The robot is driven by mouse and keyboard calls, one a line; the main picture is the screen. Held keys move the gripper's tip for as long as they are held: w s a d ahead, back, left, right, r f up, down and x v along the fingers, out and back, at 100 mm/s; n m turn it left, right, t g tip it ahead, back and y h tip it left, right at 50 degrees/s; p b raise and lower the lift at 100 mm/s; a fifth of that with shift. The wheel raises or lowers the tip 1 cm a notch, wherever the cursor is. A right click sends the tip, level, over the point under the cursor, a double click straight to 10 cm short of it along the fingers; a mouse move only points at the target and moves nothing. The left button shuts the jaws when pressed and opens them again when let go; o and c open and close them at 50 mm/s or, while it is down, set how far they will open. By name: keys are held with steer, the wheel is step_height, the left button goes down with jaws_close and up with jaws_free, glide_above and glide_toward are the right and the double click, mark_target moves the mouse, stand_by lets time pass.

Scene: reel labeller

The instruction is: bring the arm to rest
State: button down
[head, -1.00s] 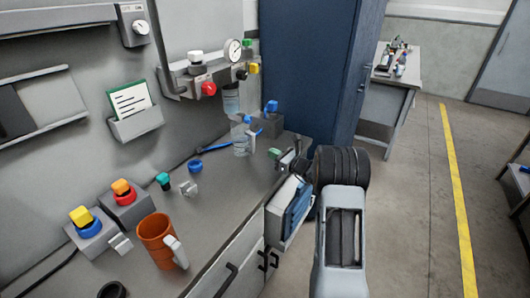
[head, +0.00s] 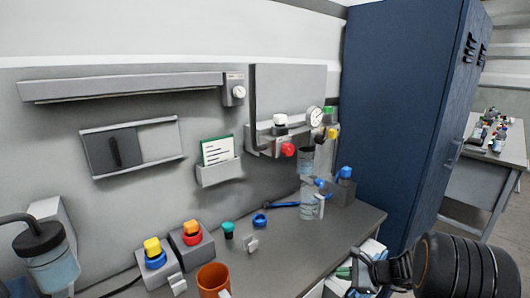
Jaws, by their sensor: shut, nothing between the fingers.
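My arm enters at the lower right of the head view, with its dark ribbed joint nearest the camera. My gripper (head: 366,268) shows beyond it as a small dark shape pointing left, over the front edge of the grey bench (head: 300,262). It is shut and holds nothing. Its fingertips are small and partly blend with the things behind.
An orange mug (head: 213,281), two button boxes (head: 193,240), a clear bottle (head: 307,203) and a grey block with a blue knob (head: 344,185) stand on the bench. A jar with a dark lid (head: 47,257) is at left. A blue locker (head: 405,110) stands right, beside a far table (head: 470,170).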

steer(key=s+a+r+n+g+h+p, duration=0.1)
steer(key=s+a+r+n+h, duration=0.3)
steer(key=s+r+n, duration=0.4)
steer(key=s+a+r+n+g+h+p, duration=0.1)
steer(key=s+a+r+n+h+p, duration=0.2)
steer(key=s+r+n, duration=0.5)
steer(key=s+a+n+h, duration=0.1)
steer(key=s+n+h, duration=0.1)
steer(key=s+n, duration=0.1)
steer(key=shift+s+a+g+h, duration=0.2)
steer(key=shift+g+h, duration=0.2)
